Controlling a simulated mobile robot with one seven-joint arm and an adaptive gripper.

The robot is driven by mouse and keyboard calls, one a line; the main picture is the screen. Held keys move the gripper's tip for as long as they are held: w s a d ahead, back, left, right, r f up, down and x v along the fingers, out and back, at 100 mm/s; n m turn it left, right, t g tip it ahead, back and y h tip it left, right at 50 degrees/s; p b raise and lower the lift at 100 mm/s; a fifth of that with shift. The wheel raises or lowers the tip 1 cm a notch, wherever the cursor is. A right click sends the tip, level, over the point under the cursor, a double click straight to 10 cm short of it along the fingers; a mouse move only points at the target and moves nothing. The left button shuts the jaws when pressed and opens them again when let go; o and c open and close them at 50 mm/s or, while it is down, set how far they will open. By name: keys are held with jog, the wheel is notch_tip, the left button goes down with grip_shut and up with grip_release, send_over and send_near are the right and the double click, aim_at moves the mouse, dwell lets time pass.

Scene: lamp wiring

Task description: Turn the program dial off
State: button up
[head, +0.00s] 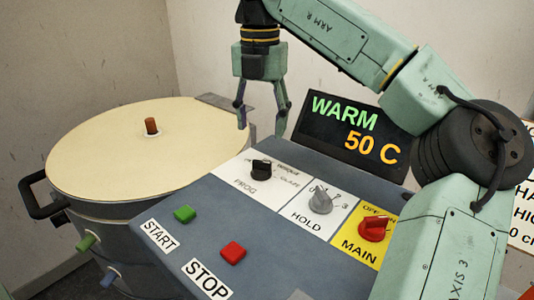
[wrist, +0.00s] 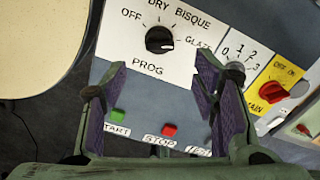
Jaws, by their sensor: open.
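The black program dial (head: 262,168), labelled PROG, sits on a white plate on the sloped control panel. It also shows in the wrist view (wrist: 158,40), with OFF, DRY, BISQUE and GLAZE printed around it. Its white mark is on the right side of the knob, towards GLAZE. My gripper (head: 262,128) is open and empty, pointing down above and behind the dial in the head view. In the wrist view its two fingers (wrist: 160,66) are spread wide, with the dial beyond them, between their tips. The fingers do not appear to touch it.
The grey HOLD knob (head: 320,198) and red MAIN switch (head: 374,229) lie to the dial's right. Green START (head: 185,214) and red STOP (head: 233,252) buttons are in front. A display (head: 352,133) reads WARM 50 C. A round lidded kiln (head: 100,155) stands left.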

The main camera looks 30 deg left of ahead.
aim_at(262, 162)
notch_tip(262, 162, down, 9)
jog(key=shift+f+p, duration=0.1)
jog(key=shift+p, duration=0.3)
jog(key=shift+c, duration=0.3)
jog(key=c, duration=1.1)
